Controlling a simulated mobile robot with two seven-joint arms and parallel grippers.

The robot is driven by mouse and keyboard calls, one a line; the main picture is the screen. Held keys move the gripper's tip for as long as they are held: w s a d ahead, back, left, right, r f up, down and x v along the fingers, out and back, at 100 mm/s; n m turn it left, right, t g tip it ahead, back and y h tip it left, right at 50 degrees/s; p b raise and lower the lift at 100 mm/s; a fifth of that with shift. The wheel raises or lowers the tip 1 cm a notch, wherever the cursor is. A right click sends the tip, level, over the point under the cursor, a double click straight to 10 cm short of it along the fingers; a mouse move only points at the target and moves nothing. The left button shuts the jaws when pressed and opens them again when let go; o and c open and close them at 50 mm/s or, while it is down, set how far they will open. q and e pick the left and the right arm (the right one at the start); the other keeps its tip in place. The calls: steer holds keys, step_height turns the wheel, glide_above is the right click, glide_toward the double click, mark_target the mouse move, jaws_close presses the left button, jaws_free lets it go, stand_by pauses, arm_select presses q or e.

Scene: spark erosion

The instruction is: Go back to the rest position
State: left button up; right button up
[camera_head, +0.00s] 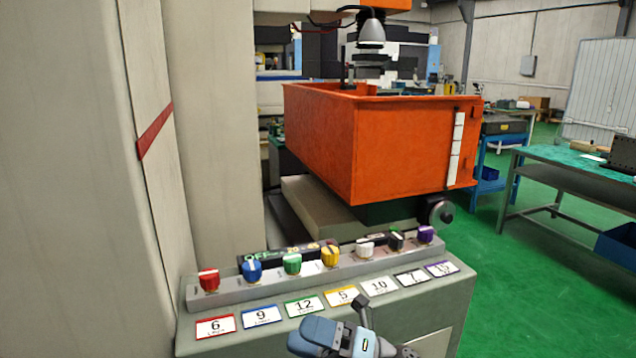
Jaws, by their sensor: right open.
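My right gripper (362,312) shows at the bottom centre of the head view, in front of the control panel (232,286) and below its knobs. Its fingers are apart and I see nothing between them. It looks clear of the knobs, though I cannot tell its exact distance from the panel front. My left gripper is not in view.
The panel carries a row of coloured knobs, from red (209,279) to purple (426,234), with numbered labels below. An orange tank (330,140) stands behind it. A beige machine column (75,180) fills the left. A green-topped table (560,155) stands right, with open green floor between.

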steer(key=s+d+f+m+t+h, duration=0.2)
steer(key=d+f+m+t+h, duration=0.5)
steer(key=m, duration=0.6)
steer(key=s+d+f+m+t+h, duration=0.1)
steer(key=d+f+m+t+h, duration=0.45)
steer(key=m, duration=0.85)
steer(key=s+d+f+m+g+h, duration=0.25)
steer(key=s+d+f+m, duration=0.2)
steer(key=s+f, duration=0.35)
steer(key=s+d+f+m+g+h, duration=0.1)
steer(key=s+d+f+m+h, duration=0.3)
steer(key=s+f, duration=0.4)
arm_select(q)
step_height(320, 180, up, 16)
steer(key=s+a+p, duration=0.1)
steer(key=p, duration=2)
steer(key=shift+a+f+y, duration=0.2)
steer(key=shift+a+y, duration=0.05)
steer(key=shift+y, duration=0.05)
arm_select(e)
step_height(320, 180, up, 14)
steer(key=m, duration=0.1)
steer(key=shift+d+r, duration=0.15)
steer(key=shift+r, duration=0.1)
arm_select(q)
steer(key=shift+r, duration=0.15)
